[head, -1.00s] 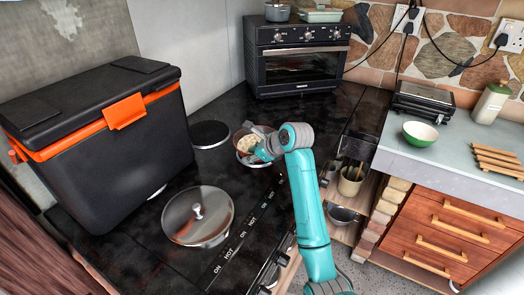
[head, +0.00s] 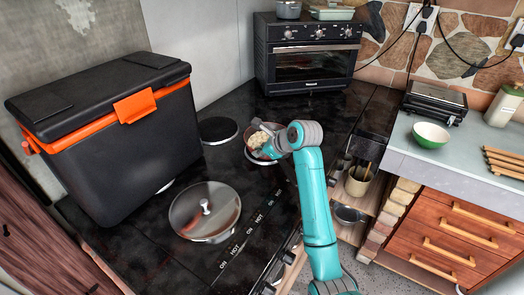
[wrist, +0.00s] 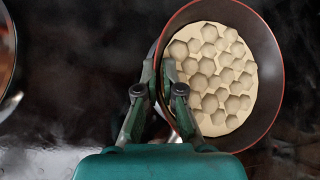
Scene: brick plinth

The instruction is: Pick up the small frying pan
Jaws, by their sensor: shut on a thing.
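The small frying pan (head: 252,153) is at the middle of the black stove top, over or on a burner, partly hidden by my arm in the head view. In the wrist view the dark pan (wrist: 266,42) has a reddish rim and holds a pale round piece with a honeycomb pattern. My gripper (wrist: 159,72) is shut on the pan's left wall, one finger outside the rim and one inside. It also shows in the head view (head: 268,149). I cannot tell whether the pan is clear of the burner.
A lidded pot (head: 190,222) stands at the stove's front left, with a bare burner (head: 217,130) behind it. A black cooler (head: 100,140) fills the left. An oven (head: 308,70) stands at the back. A green bowl (head: 431,135) is on the right counter.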

